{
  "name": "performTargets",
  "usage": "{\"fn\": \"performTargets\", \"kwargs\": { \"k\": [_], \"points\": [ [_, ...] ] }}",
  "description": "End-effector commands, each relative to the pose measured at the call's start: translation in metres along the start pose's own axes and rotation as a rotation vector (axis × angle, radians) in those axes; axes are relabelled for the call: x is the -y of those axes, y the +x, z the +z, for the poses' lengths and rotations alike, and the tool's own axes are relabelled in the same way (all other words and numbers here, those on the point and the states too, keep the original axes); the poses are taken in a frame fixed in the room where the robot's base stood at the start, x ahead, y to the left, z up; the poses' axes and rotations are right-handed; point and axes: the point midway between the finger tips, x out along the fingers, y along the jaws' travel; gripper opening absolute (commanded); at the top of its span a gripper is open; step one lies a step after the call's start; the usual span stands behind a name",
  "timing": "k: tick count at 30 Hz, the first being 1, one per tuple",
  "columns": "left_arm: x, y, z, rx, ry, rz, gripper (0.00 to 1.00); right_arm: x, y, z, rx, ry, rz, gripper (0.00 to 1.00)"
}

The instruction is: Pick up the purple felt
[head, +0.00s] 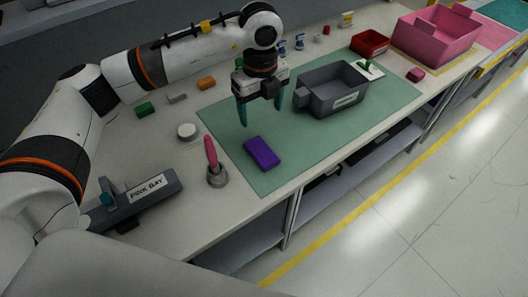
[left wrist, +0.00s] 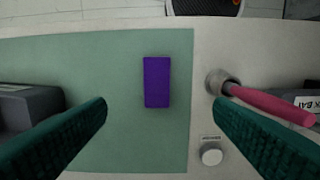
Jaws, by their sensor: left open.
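The purple felt (head: 262,153) is a flat rectangular block lying on the green mat (head: 221,124), near the mat's left front edge. In the left wrist view the purple felt (left wrist: 157,82) lies between the two fingers, farther out than their tips. My left gripper (head: 261,116) has teal fingers pointing down and hangs above the mat, behind the felt in the head view. It is open and empty, and its fingers are apart in the left wrist view (left wrist: 160,108). My right gripper is not in view.
A grey bin (head: 331,101) stands on the mat right of my left gripper. A pink-handled tool (head: 211,152) stands in a round holder left of the felt, with a white round object (head: 187,131) behind.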

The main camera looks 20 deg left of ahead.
Motion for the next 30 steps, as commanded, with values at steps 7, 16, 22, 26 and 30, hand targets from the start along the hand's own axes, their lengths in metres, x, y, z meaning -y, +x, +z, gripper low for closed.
{"fn": "performTargets", "kwargs": {
  "k": [7, 16, 22, 26, 30],
  "points": [
    [0.0, 0.035, 0.0, 0.001, 0.0, 0.001, 0.76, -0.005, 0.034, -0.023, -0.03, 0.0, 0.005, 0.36],
    [0.001, 0.07, 0.001, 0.003, 0.0, -0.004, 0.76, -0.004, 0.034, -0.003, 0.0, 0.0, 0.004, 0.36],
    [0.0, 0.101, 0.0, 0.002, 0.0, -0.002, 0.76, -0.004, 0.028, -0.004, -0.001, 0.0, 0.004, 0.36],
    [0.0, 0.11, 0.0, 0.002, 0.001, -0.001, 0.76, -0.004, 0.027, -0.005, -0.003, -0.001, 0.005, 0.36],
    [-0.001, 0.123, -0.003, 0.002, -0.002, -0.003, 0.76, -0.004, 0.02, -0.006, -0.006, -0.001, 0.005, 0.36]
  ]
}}
